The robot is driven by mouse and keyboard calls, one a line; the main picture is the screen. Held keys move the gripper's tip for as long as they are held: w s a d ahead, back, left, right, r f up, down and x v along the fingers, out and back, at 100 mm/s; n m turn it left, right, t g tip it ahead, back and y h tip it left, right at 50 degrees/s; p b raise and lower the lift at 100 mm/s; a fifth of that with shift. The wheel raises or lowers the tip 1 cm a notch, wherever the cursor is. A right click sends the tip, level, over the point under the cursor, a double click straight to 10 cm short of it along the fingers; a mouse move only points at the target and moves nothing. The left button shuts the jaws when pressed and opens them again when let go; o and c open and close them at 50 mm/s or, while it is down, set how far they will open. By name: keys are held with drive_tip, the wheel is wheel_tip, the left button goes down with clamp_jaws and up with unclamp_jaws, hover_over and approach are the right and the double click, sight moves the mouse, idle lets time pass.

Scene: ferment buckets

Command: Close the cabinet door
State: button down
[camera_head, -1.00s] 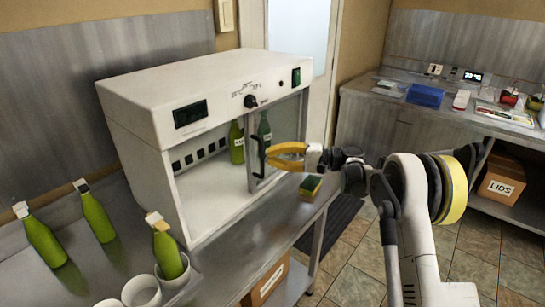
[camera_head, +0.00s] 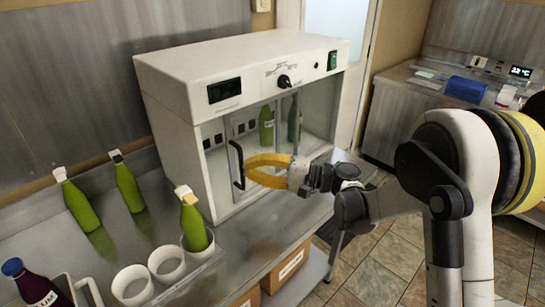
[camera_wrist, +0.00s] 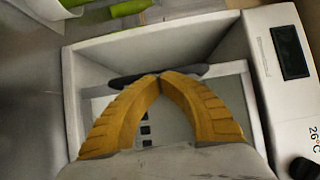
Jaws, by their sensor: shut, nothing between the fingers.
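The white cabinet (camera_head: 180,95) stands on the metal bench, with a control panel along its top front. Its glass door (camera_head: 282,150) has a dark vertical handle (camera_head: 236,165) near the left side of the front. A narrow gap shows left of the handle. My gripper (camera_head: 248,170), with yellow fingers, is in front of the door, its closed tips beside the handle. In the wrist view the fingertips (camera_wrist: 161,78) meet at the dark handle (camera_wrist: 125,80); whether they touch it I cannot tell. Nothing is held between the fingers. Two green bottles (camera_head: 266,126) show inside the cabinet.
Several bottles stand left of the cabinet, one green bottle (camera_head: 193,220) in a white cup. A dark bottle (camera_head: 38,284) is at the bench's lower left. Empty white cups (camera_head: 132,285) are near the front edge. A box (camera_head: 289,266) sits below the bench.

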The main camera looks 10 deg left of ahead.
drive_tip(key=s+a, duration=0.4)
drive_tip(key=s, duration=0.1)
idle(0.4)
